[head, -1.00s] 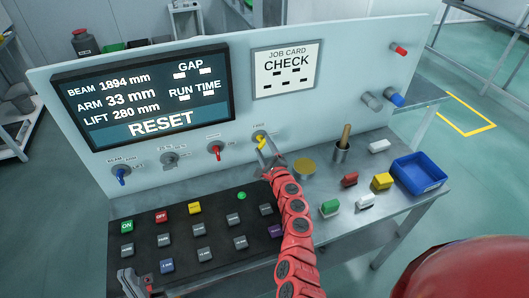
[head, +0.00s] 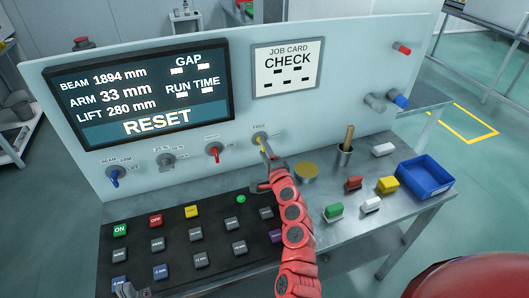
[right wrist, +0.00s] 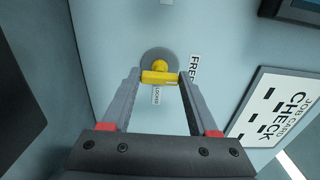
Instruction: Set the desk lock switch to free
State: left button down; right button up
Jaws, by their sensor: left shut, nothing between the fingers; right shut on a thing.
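The desk lock switch is a yellow lever (head: 262,140) on a round grey base on the upright panel, below the job card. A label reading FREE sits just above it in the head view. In the right wrist view the yellow lever (right wrist: 160,77) lies between the fingertips, with the FREE label (right wrist: 194,68) to its right and a LOCKED label (right wrist: 156,96) below. My right gripper (head: 268,158) is shut on the lever. My left gripper (head: 126,290) is shut and empty at the lower left, over the front of the button pad.
Other switches, blue (head: 114,176) and red (head: 214,152), stand left along the panel. The button pad (head: 180,222) lies below. A cup with a wooden handle (head: 345,152), coloured blocks and a blue bin (head: 424,176) stand to the right.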

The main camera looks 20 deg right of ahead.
dwell(0.4)
jog(key=o, duration=1.4)
jog(key=shift+s, duration=0.1)
jog(key=s+b, duration=0.1)
jog(key=s, duration=0.4)
jog(key=s+b, duration=0.1)
jog(key=s, duration=0.5)
jog(key=s+b, duration=0.1)
jog(key=s, duration=0.5)
jog(key=shift+s+d, duration=0.1)
jog(key=shift+d, duration=0.2)
